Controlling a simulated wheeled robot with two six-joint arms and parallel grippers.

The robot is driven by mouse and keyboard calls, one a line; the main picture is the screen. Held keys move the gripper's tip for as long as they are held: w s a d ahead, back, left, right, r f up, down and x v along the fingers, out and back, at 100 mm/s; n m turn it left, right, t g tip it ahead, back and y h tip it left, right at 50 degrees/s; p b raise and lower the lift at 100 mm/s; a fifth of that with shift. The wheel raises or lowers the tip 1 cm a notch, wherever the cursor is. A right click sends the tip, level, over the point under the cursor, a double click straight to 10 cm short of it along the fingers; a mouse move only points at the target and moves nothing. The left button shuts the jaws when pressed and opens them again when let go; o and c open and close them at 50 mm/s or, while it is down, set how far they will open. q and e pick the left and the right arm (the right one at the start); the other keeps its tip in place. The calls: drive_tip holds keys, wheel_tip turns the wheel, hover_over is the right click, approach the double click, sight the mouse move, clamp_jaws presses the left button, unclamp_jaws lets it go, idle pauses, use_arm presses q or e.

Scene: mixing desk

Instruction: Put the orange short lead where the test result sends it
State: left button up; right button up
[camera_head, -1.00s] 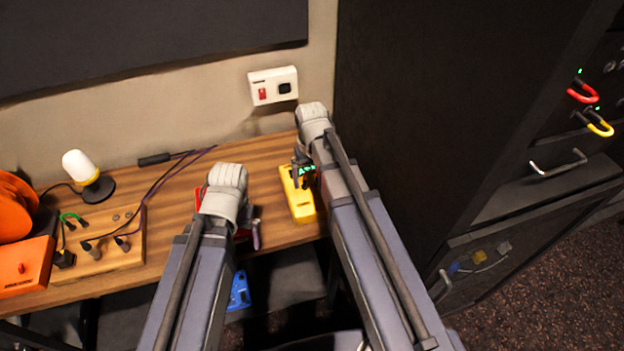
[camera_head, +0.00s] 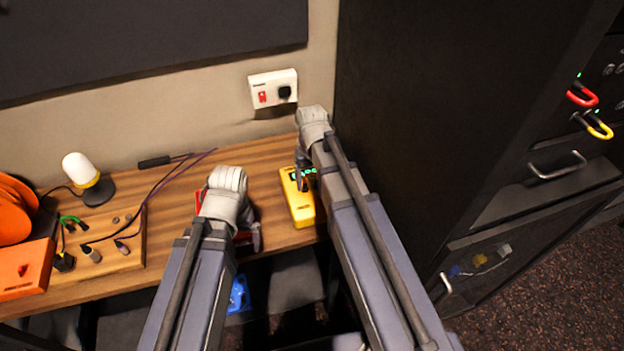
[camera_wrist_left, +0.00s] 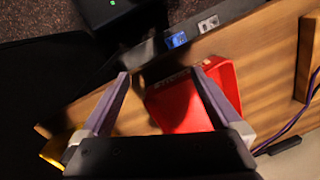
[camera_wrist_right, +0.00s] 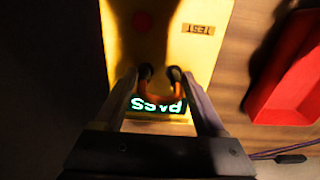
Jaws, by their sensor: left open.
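The orange short lead (camera_wrist_right: 160,97), a small U-shaped loop with dark ends, lies between the fingers of my right gripper (camera_wrist_right: 160,78). The fingers look closed on it. It is over the yellow tester (camera_wrist_right: 172,55), whose green display (camera_wrist_right: 158,104) reads PASS, upside down in the right wrist view. The tester also shows in the head view (camera_head: 302,208), partly behind my right arm. My left gripper (camera_wrist_left: 158,74) is open and empty above the red tray (camera_wrist_left: 178,108). The tray is largely hidden by my left arm in the head view.
A wooden block with plugs and leads (camera_head: 120,255), a white-topped lamp (camera_head: 78,168) and an orange box (camera_head: 25,270) stand at the left of the desk. A dark cabinet (camera_head: 420,110) rises on the right, with red (camera_head: 582,98) and yellow (camera_head: 600,128) loops on its rack.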

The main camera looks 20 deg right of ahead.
sight(311, 173)
clamp_jaws()
idle(0.3)
drive_tip(key=shift+r, duration=0.2)
drive_tip(key=shift+r+p, duration=2.85)
drive_tip(key=shift+p, duration=0.2)
